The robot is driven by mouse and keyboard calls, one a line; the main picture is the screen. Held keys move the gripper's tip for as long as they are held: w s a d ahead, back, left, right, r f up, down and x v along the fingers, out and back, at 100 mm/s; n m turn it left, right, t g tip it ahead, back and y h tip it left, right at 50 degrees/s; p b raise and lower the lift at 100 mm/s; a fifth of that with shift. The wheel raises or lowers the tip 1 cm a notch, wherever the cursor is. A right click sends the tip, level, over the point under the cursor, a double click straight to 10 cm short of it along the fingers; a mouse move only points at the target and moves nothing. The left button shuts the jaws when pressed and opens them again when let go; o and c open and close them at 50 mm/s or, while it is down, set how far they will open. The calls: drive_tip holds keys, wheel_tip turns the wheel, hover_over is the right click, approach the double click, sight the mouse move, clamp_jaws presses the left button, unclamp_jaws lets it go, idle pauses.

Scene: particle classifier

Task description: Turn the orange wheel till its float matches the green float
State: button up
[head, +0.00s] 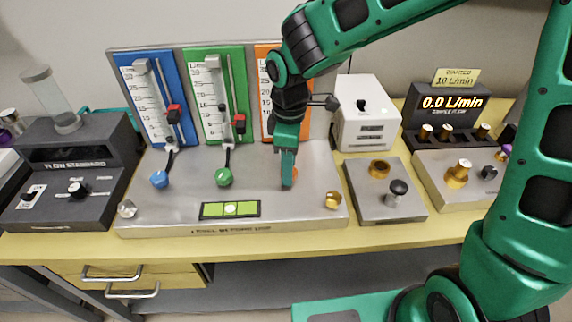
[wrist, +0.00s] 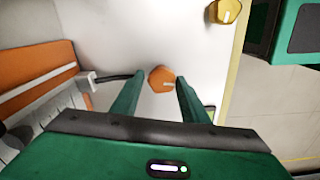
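The orange wheel (wrist: 161,79) is a faceted knob with a pale mark, on the pale panel. In the wrist view it sits between the fingertips of my gripper (wrist: 158,88), with a gap on each side. In the head view only a sliver of the orange wheel (head: 295,173) shows beside my gripper (head: 288,183), which points down over it. The orange scale board (head: 263,62) is mostly behind my arm; its float is hidden. The green board (head: 204,53) has a scale and tube; a small dark mark (head: 222,107) in the tube may be its float. The green wheel (head: 224,177) is below.
A blue board (head: 127,62) and blue wheel (head: 159,179) stand left. A bubble level (head: 230,209) lies at the panel's front. A brass knob (head: 333,200) is right of the orange wheel. A white box (head: 366,100) and display unit (head: 452,104) stand right.

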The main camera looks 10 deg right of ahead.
drive_tip(key=shift+o, duration=0.5)
wheel_tip(320, 180, up, 11)
drive_tip(key=shift+f, duration=0.15)
idle(0.4)
drive_tip(key=s+d+m+h, duration=0.15)
drive_tip(key=d+m, duration=0.35)
drive_tip(key=d, duration=0.6)
drive_tip(key=s+d+m+y, duration=0.1)
drive_tip(key=s+d+m, duration=0.3)
drive_tip(key=d, duration=0.7)
drive_tip(key=s+d+f+m, duration=0.3)
drive_tip(key=s+d+m, duration=0.9)
drive_tip(key=s, duration=0.3)
drive_tip(key=shift+s+d+f+m, duration=0.15)
drive_tip(key=shift+s+d+m, duration=0.15)
drive_tip(key=shift+d+m, duration=0.1)
